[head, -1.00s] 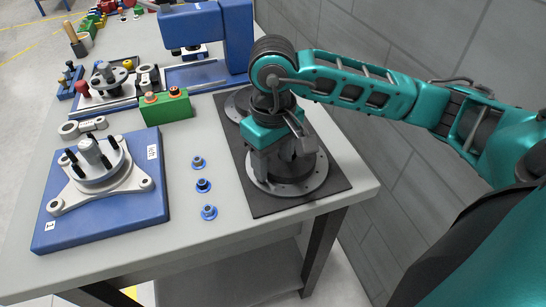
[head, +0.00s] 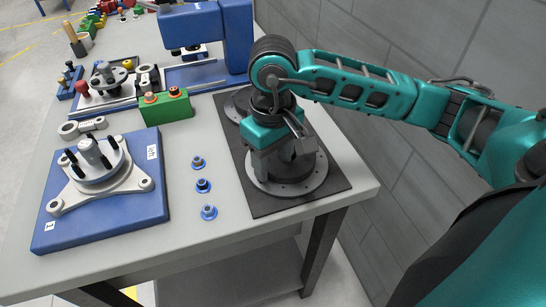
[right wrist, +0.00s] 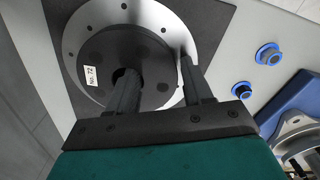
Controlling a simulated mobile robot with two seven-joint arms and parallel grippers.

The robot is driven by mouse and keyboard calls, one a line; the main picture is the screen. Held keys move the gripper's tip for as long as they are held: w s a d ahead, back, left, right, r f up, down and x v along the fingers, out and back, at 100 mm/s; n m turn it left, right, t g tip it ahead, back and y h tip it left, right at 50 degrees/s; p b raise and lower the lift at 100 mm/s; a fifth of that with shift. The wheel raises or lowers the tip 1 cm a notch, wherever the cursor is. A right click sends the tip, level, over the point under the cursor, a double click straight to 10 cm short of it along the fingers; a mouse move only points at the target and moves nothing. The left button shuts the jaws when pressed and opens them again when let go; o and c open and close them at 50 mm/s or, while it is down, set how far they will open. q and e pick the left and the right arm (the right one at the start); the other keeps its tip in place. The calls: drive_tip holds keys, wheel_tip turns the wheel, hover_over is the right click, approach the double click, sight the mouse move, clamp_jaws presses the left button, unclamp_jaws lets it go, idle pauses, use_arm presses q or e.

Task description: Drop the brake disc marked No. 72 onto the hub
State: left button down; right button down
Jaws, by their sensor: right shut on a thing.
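The brake disc marked No. 72 (right wrist: 93,77) is a grey ring with a dark raised centre, its white label readable in the right wrist view. In the head view this disc (head: 262,184) lies at the front of a black mat. My right gripper (head: 285,165) points down over it. In the right wrist view the gripper (right wrist: 157,72) is shut on the disc's raised centre, one finger in the central hole and one outside its wall. The hub (head: 94,160), with upright studs around a central post, stands on a blue fixture plate (head: 120,212) at the left. My left gripper is out of view.
A second disc (head: 234,103) lies at the back of the black mat (head: 262,205), partly hidden by my arm. Several blue-ringed nuts (head: 203,186) stand between mat and fixture. A green block (head: 166,106) and a blue press (head: 236,35) are behind. A wall runs along the right.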

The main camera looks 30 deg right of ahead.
sight(273, 164)
drive_tip(key=shift+w+r, duration=0.1)
drive_tip(key=shift+r, duration=0.1)
drive_tip(key=shift+r+p, duration=0.45)
drive_tip(key=shift+r, duration=0.45)
drive_tip(key=shift+r, duration=0.25)
drive_tip(key=shift+r+p, duration=0.35)
drive_tip(key=shift+r, duration=0.85)
